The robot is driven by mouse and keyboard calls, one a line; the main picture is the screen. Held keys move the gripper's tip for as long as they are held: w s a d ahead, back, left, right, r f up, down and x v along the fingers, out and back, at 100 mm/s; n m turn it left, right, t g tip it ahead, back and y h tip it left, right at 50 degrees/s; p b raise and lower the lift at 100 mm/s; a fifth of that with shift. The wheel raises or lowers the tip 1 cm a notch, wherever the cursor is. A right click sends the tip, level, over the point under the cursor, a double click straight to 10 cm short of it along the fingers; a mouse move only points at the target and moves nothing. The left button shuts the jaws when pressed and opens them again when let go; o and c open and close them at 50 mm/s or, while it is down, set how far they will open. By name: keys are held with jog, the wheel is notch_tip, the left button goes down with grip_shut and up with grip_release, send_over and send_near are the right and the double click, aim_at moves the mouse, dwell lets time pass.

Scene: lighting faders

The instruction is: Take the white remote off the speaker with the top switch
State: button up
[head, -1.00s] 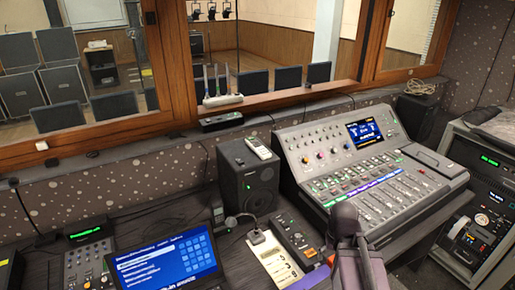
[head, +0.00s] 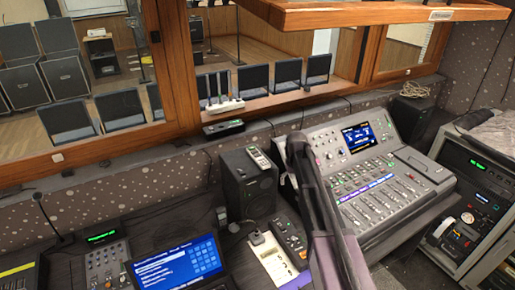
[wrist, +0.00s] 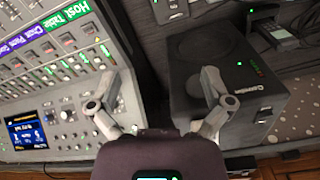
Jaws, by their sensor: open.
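The white remote (head: 258,157) lies on top of the dark speaker (head: 238,196), which stands left of the mixing console. The speaker also shows at the right in the wrist view (wrist: 262,118), with a green light and a label on it. In the head view my arm rises right of the speaker, and the fingertips are not clear. I cannot make out a top switch.
The mixing console (head: 350,165) is close on the right of the speaker. A small black control box (head: 290,236) and a laptop (head: 178,264) are in front. The wooden window frame (head: 180,70) stands behind, and a wooden ledge (head: 370,14) shows at the top.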

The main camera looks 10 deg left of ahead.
aim_at(258, 154)
jog(key=w+a+r+n+p, duration=0.3)
jog(key=w+a+r+p, duration=0.7)
jog(key=w+a, duration=0.5)
notch_tip(258, 154, up, 2)
jog(key=shift+w+r+p, duration=0.15)
jog(key=shift+w+p, duration=0.25)
jog(key=shift+w, duration=0.7)
jog(key=shift+a, duration=0.1)
notch_tip(258, 154, down, 9)
jog(key=b, duration=0.8)
jog(key=shift+r+b, duration=0.2)
jog(key=shift+b, duration=0.15)
jog(key=shift+f, duration=0.1)
jog(key=shift+a+f+b, duration=0.1)
jog(key=shift+f+b, duration=2.4)
jog(key=shift+b, duration=0.1)
jog(key=c, duration=1.2)
